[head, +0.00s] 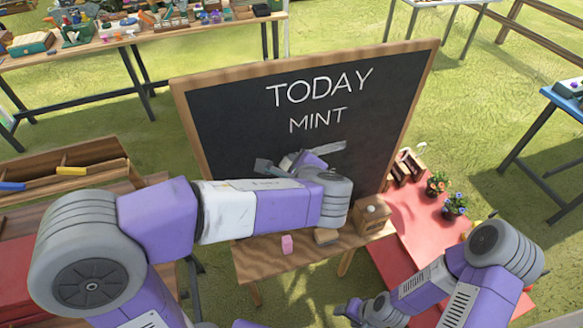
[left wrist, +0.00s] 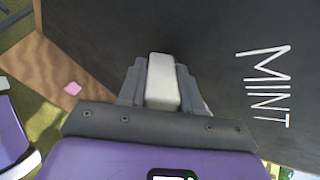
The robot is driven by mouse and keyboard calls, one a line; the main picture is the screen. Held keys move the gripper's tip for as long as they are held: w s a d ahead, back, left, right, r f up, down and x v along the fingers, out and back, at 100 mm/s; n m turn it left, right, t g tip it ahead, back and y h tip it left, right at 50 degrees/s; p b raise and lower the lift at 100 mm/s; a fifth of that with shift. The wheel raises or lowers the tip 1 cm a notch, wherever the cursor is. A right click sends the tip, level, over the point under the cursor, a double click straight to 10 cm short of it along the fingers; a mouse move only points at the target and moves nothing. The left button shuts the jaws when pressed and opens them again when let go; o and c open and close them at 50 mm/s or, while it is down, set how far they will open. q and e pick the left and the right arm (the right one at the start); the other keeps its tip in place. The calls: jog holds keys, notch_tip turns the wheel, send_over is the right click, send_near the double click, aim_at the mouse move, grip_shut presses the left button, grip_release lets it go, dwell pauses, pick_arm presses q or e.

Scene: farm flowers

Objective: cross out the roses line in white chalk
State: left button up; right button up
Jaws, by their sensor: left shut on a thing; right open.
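The blackboard (head: 228,125) reads TODAY (head: 318,87) and MINT (head: 315,120) in white; MINT also shows in the left wrist view (left wrist: 265,85). No roses line is readable; my left arm covers the lower board. A pale grey smear or part (head: 328,148) shows under MINT; I cannot tell which. My left gripper (head: 263,166) is in front of the board below MINT, pointing left. It is shut on a white block, seemingly the chalk (left wrist: 162,82). I cannot tell whether the chalk touches the board.
A wooden table (head: 262,263) in front of the board bears a pink block (head: 287,244), a brown block (head: 326,236) and a wooden box (head: 372,214). Flower pots (head: 455,204) stand on a red surface (head: 425,222) at right. A wooden tray (head: 95,158) is at left.

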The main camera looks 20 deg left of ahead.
pick_arm(q)
jog(key=shift+w, duration=0.1)
